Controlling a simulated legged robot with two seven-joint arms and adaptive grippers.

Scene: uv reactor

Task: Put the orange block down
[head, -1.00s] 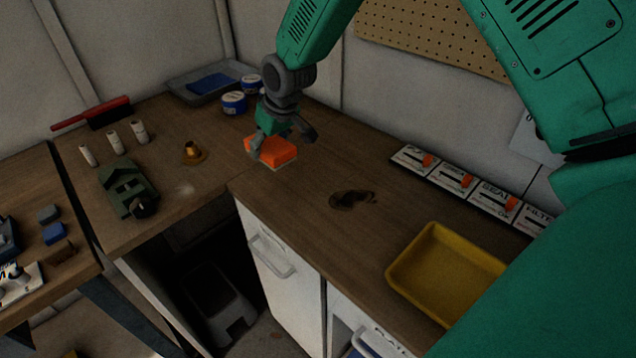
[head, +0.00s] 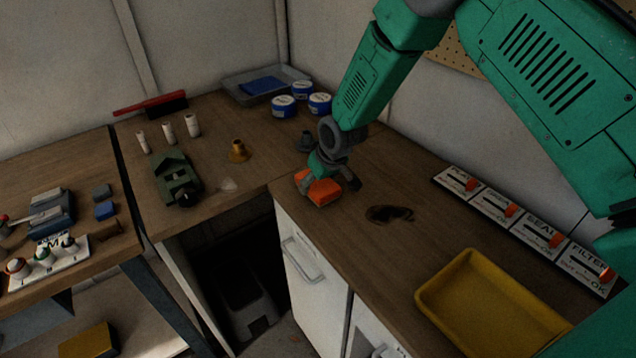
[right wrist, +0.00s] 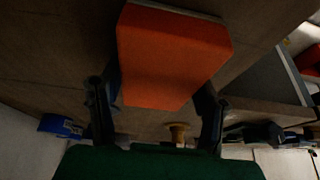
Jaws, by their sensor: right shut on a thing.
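The orange block (head: 322,192) is in my right gripper (head: 330,182), over the front part of the wooden counter near its inner corner. The gripper is shut on it, with the fingers pointing down. In the right wrist view the block (right wrist: 170,58) fills the space between the two dark fingers (right wrist: 158,110), with a pale strip along its far edge. I cannot tell whether its underside touches the counter. My left gripper is not in view.
A dark stain (head: 390,214) lies right of the block, and a yellow tray (head: 490,305) is further right. Labelled panels with orange switches (head: 511,210) line the back edge. A brass fitting (head: 238,151), a green device (head: 177,181) and blue-white tins (head: 284,106) stand left and behind.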

